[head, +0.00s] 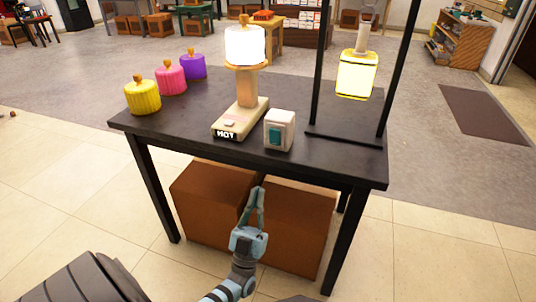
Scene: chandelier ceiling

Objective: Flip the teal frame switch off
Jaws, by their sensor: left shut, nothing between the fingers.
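The switch (283,118) is a small whitish box with a teal-framed face, standing near the front edge of the dark table. Its rocker position is too small to tell. A glowing yellow lantern (356,76) hangs from a black stand at the table's right end. My left gripper (259,192) is shut and empty, pointing up in front of the table. It shows below the table edge, lower than the switch and a little left of it, touching nothing visible. My right gripper is not in view.
The dark table (190,125) also holds a beige stand marked HOT (245,118) with a glowing white jar (245,46), just left of the switch. Yellow (143,97), pink (171,79) and purple (192,66) jars stand at left. Brown boxes (297,235) sit under the table.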

